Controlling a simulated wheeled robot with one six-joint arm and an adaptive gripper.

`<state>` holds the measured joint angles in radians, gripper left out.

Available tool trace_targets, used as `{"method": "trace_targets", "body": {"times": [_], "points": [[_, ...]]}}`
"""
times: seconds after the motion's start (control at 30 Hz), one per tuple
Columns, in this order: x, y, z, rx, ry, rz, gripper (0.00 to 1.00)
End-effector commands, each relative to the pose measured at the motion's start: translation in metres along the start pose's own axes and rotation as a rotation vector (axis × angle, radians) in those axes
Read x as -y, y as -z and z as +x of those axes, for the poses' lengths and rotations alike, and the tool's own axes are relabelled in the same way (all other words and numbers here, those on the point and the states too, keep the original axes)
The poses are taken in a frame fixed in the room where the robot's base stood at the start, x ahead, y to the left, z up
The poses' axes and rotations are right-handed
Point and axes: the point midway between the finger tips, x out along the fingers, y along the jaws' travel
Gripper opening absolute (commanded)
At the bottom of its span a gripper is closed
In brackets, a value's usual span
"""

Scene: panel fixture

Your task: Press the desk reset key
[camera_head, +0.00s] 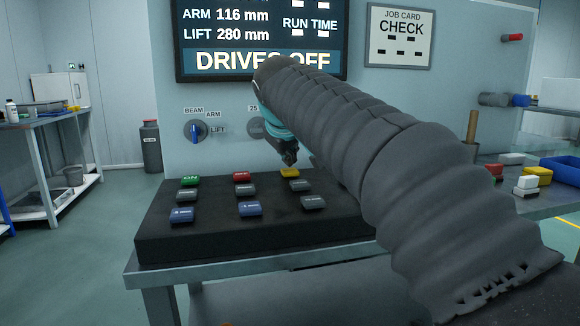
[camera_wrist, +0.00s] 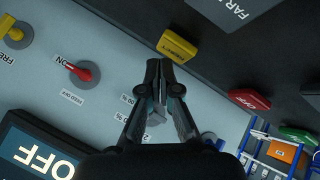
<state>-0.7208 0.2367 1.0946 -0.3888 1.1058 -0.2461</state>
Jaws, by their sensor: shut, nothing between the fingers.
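A black desk console (camera_head: 160,242) carries several keys in rows. Its back row holds a green key (camera_head: 190,181), a red key (camera_head: 241,176) and a yellow key (camera_head: 290,173). Grey and blue keys sit in front of them. I cannot read for sure which key is labelled reset. My gripper (camera_head: 290,160) is shut and empty, pointing down just above the yellow key. In the wrist view the shut fingertips (camera_wrist: 165,64) lie beside the yellow key (camera_wrist: 178,46); I cannot tell whether they touch it. The red key (camera_wrist: 249,99) is farther to the right.
The wall panel behind has a blue selector knob (camera_head: 196,131) and a screen (camera_head: 262,45) reading "DRIVES OFF". In the wrist view, a red knob (camera_wrist: 83,71) sits on the panel. Loose blocks (camera_head: 527,184) and a blue tray (camera_head: 562,170) lie at the right. My arm hides the console's right side.

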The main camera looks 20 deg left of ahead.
Motion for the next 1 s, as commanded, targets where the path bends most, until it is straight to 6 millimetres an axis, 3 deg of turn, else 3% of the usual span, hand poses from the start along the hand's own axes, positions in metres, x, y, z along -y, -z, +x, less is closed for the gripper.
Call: {"method": "trace_targets", "body": {"times": [0.47,1.0], "points": [[-0.003,0.003,-0.004,-0.001,0.000,0.000,0.00],[-0.025,0.025,-0.035,-0.001,0.000,0.000,0.00]]}}
